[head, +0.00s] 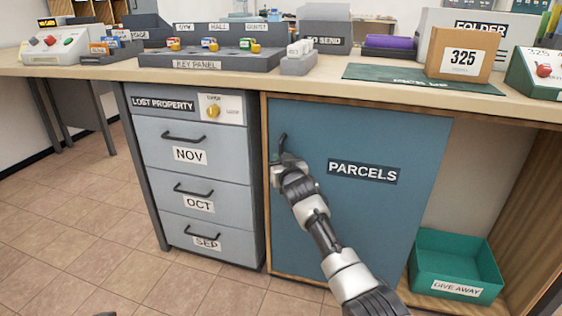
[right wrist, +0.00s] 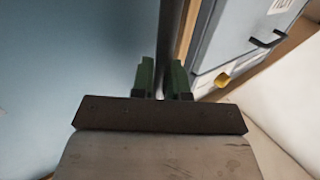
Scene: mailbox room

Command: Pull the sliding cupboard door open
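The sliding cupboard door (head: 350,222) is a blue panel labelled PARCELS under the counter. It covers the left and middle of the cupboard; the right side is uncovered. Its dark upright handle (head: 283,143) is near the door's upper left edge. My right gripper (head: 284,158) is at this handle. In the right wrist view its green fingers (right wrist: 162,80) are close together, one on each side of the dark handle bar (right wrist: 175,35), and look shut on it. The blue door also fills the left of that view. My left gripper is not in view.
A grey drawer unit (head: 230,170) labelled LOST PROPERTY stands left of the cupboard, with protruding handles. A green GIVE AWAY bin (head: 452,290) sits in the uncovered right side. The counter (head: 310,88) above holds a key panel and boxes. Open tiled floor (head: 60,220) lies left.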

